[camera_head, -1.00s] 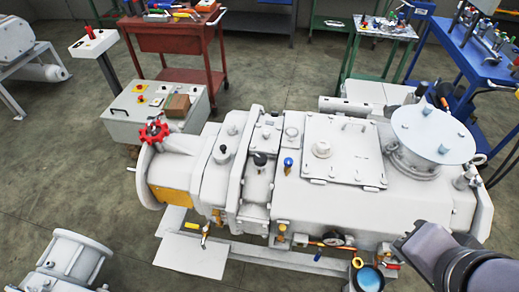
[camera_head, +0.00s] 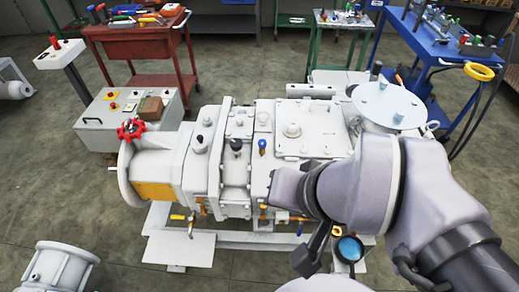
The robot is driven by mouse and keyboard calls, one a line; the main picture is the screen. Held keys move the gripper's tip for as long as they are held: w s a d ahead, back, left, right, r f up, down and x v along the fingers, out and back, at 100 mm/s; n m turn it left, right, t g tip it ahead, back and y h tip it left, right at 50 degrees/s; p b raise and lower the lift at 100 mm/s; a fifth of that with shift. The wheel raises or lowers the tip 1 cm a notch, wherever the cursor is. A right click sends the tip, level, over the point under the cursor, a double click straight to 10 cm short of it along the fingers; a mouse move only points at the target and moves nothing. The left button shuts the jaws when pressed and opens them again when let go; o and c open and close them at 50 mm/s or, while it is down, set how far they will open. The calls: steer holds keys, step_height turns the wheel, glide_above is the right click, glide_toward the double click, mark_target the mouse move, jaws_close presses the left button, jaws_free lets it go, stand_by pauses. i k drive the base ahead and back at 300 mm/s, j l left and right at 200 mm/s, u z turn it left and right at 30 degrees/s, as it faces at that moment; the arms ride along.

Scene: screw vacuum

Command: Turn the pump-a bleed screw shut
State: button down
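The white vacuum pump unit (camera_head: 230,120) lies across the middle of the view. A blue-topped fitting (camera_head: 262,146) and a black-capped fitting (camera_head: 236,146) stand on its top. Small brass valves with yellow handles (camera_head: 190,220) sit along its lower front edge. I cannot tell which small part is the pump-a bleed screw. My arm (camera_head: 370,185) reaches in from the right, and its wrist covers the right front of the pump. A dark part (camera_head: 312,248) below the wrist may be my gripper; its fingers and opening cannot be made out.
A red hand wheel (camera_head: 131,129) is at the pump's left end. A blue-filled cup (camera_head: 349,248) is in front. A control box (camera_head: 105,125), red cart (camera_head: 140,50) and blue bench (camera_head: 430,45) stand behind.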

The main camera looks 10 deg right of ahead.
mark_target(262, 143)
steer(key=i+j, duration=0.2)
steer(key=i, duration=0.25)
steer(key=i+j, duration=0.2)
steer(key=i, duration=0.3)
